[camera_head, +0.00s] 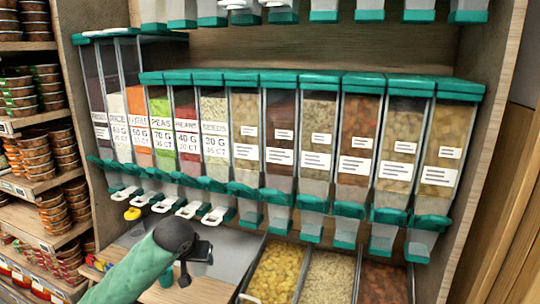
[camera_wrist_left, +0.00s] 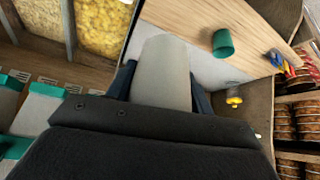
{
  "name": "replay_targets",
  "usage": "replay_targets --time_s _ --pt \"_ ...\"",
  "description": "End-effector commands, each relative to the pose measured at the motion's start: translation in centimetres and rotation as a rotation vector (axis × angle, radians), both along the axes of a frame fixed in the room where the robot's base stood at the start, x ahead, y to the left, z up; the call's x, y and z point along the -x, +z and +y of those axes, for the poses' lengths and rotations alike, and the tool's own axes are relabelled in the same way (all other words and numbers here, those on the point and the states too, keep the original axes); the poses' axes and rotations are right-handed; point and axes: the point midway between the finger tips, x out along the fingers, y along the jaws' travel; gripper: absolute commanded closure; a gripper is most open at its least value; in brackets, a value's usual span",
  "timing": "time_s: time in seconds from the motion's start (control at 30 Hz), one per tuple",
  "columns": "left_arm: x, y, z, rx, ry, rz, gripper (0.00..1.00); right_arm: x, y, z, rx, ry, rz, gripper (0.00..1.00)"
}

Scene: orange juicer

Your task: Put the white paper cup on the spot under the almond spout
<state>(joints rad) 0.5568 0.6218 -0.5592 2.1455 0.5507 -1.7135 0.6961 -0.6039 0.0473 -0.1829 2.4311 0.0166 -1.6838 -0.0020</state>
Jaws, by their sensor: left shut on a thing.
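My left gripper (camera_head: 195,262) reaches in from the lower left of the head view, over the counter below the dispensers. In the left wrist view, its two dark fingers (camera_wrist_left: 162,88) are shut on the white paper cup (camera_wrist_left: 165,72), one on each side. The cup is hidden behind my arm and gripper in the head view. A row of clear dispensers with green lids (camera_head: 318,125) spans the head view, with green spouts below. Several hold brown, nut-like contents, but their labels are too small to read, so I cannot tell which is almond. My right gripper is out of view.
Open bins of yellow (camera_head: 275,272), pale (camera_head: 328,278) and reddish-brown (camera_head: 384,284) goods lie below the right dispensers. A green cup (camera_wrist_left: 222,43) and a yellow object (camera_wrist_left: 234,101) show in the wrist view. Shelves of stacked tubs (camera_head: 36,160) stand at left.

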Motion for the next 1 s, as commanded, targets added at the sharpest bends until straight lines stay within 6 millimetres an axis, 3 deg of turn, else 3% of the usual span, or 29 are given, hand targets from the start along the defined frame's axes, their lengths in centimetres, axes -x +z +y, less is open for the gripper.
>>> replay_targets --time_s 0.27,0.7,1.0 --pt "4.1 -3.1 0.7 0.0 0.063 0.005 0.69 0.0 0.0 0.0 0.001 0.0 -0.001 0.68" --pt "9.4 -11.1 0.3 -0.001 0.084 0.004 0.69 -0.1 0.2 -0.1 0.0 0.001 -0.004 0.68" --pt "10.5 -12.8 0.2 0.001 0.085 0.001 0.69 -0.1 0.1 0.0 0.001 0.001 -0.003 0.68"
